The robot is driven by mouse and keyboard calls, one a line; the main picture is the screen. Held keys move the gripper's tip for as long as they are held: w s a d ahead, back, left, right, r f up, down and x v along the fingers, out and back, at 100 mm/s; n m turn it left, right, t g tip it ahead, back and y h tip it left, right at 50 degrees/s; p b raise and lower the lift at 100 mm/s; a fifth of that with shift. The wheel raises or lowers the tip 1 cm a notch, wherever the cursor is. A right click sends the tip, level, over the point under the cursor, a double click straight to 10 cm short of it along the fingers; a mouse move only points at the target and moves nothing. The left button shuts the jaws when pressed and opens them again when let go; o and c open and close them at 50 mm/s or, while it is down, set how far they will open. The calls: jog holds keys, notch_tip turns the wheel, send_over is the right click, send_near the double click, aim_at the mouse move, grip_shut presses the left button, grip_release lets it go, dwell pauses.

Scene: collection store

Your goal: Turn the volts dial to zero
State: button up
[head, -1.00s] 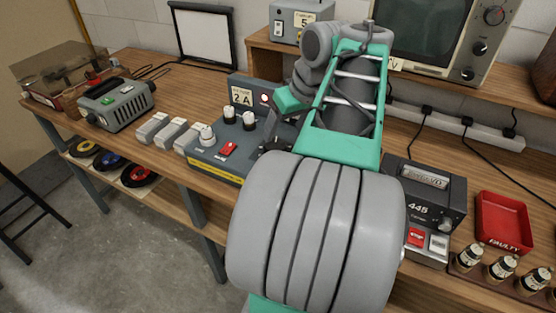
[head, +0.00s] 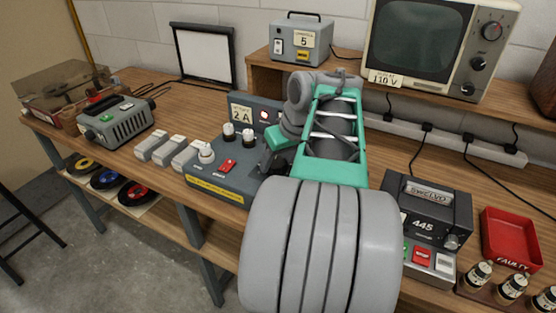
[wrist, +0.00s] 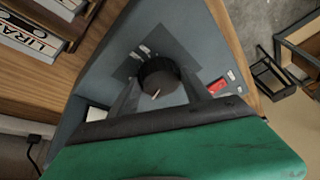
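A black round dial (wrist: 160,76) with a pale pointer line sits on the sloping blue-grey panel of the bench unit (wrist: 105,78). The pointer faces the near side of the knob in the wrist view. The markings beside it are too small to read. My gripper (wrist: 158,95) is open, with one finger on each side of the dial and small gaps visible. In the head view the unit (head: 213,184) stands mid-bench, and my gripper (head: 268,160) is over its right part. My arm hides this dial there.
A black meter box (head: 428,210) and red tray (head: 510,238) stand to the right. A shelf with a screen (head: 430,45) is behind.

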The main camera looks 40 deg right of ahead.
jog(key=c, duration=0.9)
